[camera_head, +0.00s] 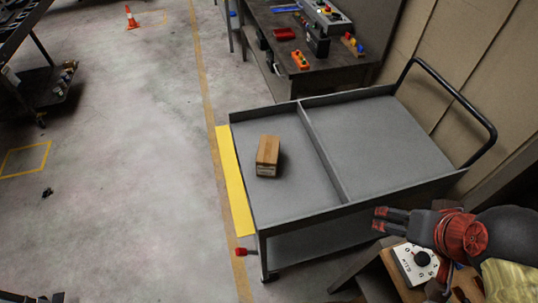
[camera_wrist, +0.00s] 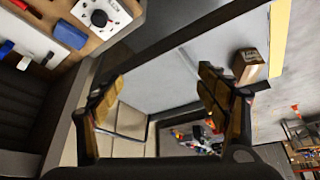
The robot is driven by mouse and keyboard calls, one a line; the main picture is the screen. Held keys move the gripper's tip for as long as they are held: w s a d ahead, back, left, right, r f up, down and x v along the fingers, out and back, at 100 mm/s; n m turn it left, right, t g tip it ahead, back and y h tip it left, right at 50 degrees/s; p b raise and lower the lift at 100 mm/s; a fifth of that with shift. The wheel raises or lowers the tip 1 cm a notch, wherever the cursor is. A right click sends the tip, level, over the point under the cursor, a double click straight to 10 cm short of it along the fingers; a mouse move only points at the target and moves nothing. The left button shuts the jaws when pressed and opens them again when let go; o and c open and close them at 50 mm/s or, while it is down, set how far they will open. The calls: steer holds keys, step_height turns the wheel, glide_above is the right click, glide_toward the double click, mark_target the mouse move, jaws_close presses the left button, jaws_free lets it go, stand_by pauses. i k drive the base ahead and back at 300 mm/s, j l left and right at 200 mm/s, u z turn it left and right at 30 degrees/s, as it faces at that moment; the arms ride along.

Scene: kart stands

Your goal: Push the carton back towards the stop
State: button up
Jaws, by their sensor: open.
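The brown carton (camera_head: 267,152) sits on the left section of the grey cart's top tray (camera_head: 370,202). It is apart from the raised divider bar (camera_head: 322,152) on its right and from the tray's left rim. The bar may be the stop; I cannot tell for sure. The carton also shows in the wrist view (camera_wrist: 248,65), beyond the right finger. My gripper (camera_head: 380,220) is at the cart's front right side, to the right of and nearer than the carton. In the wrist view my gripper (camera_wrist: 160,92) has its fingers wide apart with nothing between them.
The cart has a raised rim and a black handle (camera_head: 466,98) at right. A yellow strip (camera_head: 234,180) runs along its left side. A bench with a dial panel (camera_head: 416,262) is at the lower right. A workbench (camera_head: 282,65) with parts stands behind. Floor at left is mostly clear.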

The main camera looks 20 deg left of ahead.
mark_target(267, 157)
steer(key=k+j, duration=0.15)
steer(key=j, duration=0.2)
steer(key=k+j, duration=0.15)
steer(key=j, duration=0.25)
steer(key=k+j, duration=0.15)
steer(key=j, duration=0.2)
steer(key=i+j, duration=0.15)
steer(key=j, duration=0.2)
steer(key=i+j, duration=0.15)
steer(key=j, duration=0.2)
steer(key=i+j, duration=0.15)
steer(key=j, duration=0.25)
steer(key=i+j, duration=0.1)
steer(key=i+z, duration=0.05)
steer(key=i, duration=0.05)
